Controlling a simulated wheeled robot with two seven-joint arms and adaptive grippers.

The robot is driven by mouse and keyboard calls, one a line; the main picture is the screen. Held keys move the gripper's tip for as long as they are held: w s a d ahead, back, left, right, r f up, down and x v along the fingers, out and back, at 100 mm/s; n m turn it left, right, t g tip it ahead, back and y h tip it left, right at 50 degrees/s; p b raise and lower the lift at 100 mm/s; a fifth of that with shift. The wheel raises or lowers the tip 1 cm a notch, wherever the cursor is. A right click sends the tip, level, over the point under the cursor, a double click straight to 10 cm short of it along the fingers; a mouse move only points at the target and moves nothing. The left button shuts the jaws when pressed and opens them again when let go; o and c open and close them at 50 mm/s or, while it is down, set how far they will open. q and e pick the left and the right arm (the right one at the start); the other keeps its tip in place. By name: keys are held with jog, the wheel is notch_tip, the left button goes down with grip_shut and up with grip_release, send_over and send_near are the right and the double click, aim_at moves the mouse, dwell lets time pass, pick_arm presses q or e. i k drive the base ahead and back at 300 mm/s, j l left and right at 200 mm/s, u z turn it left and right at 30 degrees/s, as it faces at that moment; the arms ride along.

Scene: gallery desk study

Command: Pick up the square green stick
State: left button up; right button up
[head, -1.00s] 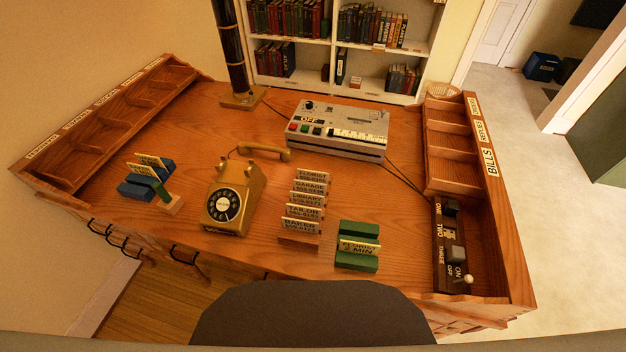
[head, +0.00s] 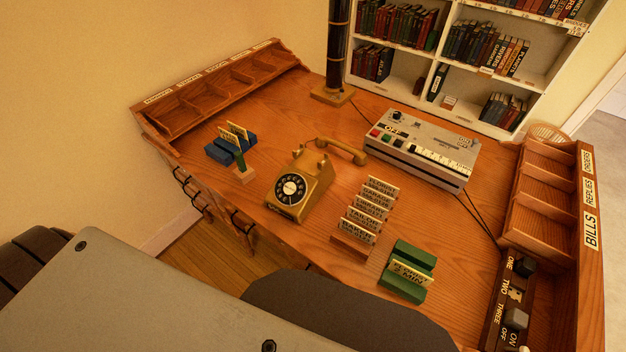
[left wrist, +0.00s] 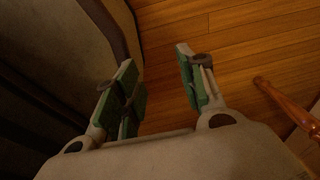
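In the head view only a grey part of my arm shows at lower left. My right gripper is in neither view.
A gold telephone (head: 300,188) stands right of the stick. Label cards on a wooden rack (head: 350,246), a green block holder (head: 407,283) and a grey machine (head: 421,150) lie further right. A dark chair back (head: 340,310) stands at the desk's front edge.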

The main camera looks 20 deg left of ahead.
aim_at(239, 155)
jog(key=k+j+u, duration=0.15)
jog(key=u, duration=0.2)
jog(key=k+j+u, duration=0.15)
jog(key=u, duration=0.15)
jog(key=k+j+u, duration=0.1)
jog(key=u, duration=0.25)
jog(key=j, duration=0.1)
